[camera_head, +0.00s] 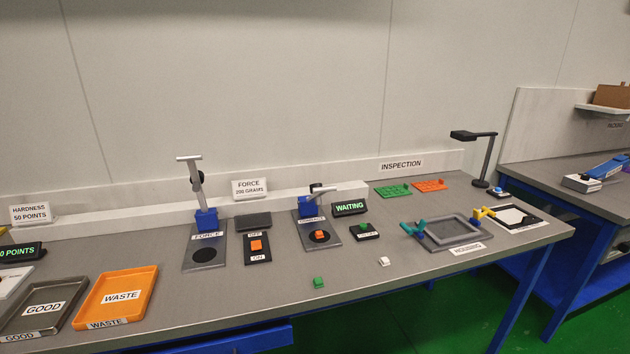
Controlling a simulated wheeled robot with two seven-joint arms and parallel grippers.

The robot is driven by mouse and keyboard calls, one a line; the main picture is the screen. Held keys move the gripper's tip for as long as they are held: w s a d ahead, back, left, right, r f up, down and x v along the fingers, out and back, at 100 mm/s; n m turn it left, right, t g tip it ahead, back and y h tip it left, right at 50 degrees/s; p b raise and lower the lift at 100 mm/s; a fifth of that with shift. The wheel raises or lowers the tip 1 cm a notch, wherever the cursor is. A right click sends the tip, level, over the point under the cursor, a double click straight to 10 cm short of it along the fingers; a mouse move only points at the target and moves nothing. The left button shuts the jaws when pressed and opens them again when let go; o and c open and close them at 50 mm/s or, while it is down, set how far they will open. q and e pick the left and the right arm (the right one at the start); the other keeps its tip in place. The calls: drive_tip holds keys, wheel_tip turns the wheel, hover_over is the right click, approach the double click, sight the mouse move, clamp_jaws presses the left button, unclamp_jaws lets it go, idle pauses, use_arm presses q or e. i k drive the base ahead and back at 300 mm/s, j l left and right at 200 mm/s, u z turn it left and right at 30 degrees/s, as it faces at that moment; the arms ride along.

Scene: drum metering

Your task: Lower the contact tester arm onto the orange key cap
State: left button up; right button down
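The contact tester (309,207) stands mid-table, with a blue post at the back of a grey plate. Its silver arm (323,191) is at the top of the post, with a dark knob beside it. The orange key cap (319,234) sits on the black disc at the front of the plate. The arm is above the cap and apart from it. Neither of my grippers is in view.
The force tester (207,219), its silver lever raised, and an orange OFF/ON switch (256,245) stand to the left. A green cap (318,282) and a white cap (383,261) lie in front. A grey housing tray (421,247) is right; an orange waste tray (80,313) is far left.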

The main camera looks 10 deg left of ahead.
sight(317, 190)
drive_tip(key=i+j, duration=0.9)
